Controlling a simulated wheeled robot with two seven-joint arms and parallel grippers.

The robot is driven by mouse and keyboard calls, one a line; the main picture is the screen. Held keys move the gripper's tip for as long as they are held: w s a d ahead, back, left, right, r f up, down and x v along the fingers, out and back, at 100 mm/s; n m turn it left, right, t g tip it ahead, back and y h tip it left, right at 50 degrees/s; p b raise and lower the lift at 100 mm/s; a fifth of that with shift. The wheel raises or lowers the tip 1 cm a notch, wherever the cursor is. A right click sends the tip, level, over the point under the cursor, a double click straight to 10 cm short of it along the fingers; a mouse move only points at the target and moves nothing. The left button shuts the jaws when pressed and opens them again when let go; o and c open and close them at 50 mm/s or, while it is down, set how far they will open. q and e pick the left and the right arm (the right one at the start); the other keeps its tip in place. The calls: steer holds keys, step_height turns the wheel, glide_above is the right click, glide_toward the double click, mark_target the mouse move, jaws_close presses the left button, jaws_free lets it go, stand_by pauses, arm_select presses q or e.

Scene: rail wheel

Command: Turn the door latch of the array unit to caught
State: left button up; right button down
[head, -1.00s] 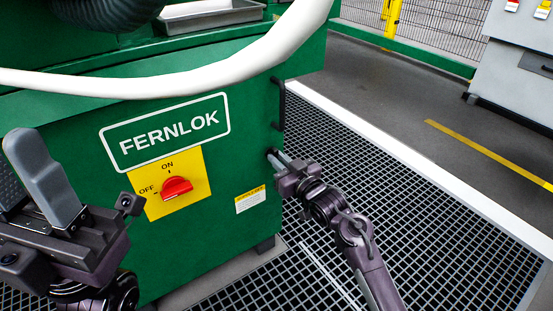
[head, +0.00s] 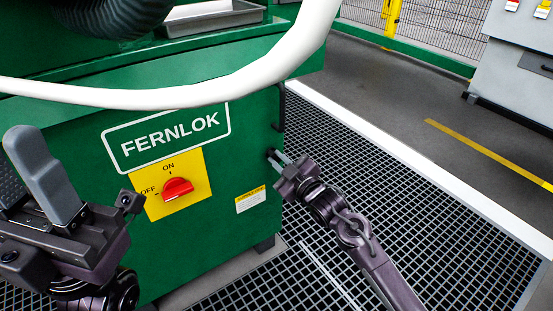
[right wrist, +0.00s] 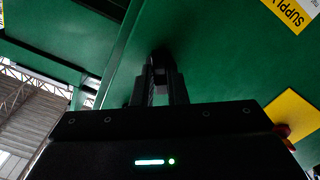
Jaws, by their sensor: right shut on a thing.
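The array unit is a green cabinet (head: 225,240) with a FERNLOK label on its front. My right gripper (head: 277,158) is at the right end of that front, shut on a small dark part, taken as the door latch. The latch shows in the right wrist view (right wrist: 160,56) as a dark knob between the fingertips, against the green panel. The fingers hide most of it, so its angle cannot be read. My left gripper (head: 28,180) is at the left, in front of the cabinet, with its fingers apart and nothing seen between them.
A red rotary switch (head: 177,188) on a yellow plate marked ON and OFF is on the front. A white hose (head: 190,96) crosses above the label. A black handle (head: 281,108) is above the latch. Grated floor (head: 390,200) lies clear at the right.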

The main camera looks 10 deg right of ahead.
steer(key=n, duration=0.2)
steer(key=shift+n, duration=0.3)
steer(key=n, duration=0.3)
steer(key=shift+n, duration=0.8)
steer(key=n, duration=0.3)
steer(key=shift+n, duration=0.4)
steer(key=c, duration=1.3)
jaws_free()
steer(key=shift+s+p, duration=0.1)
steer(key=shift+p, duration=0.2)
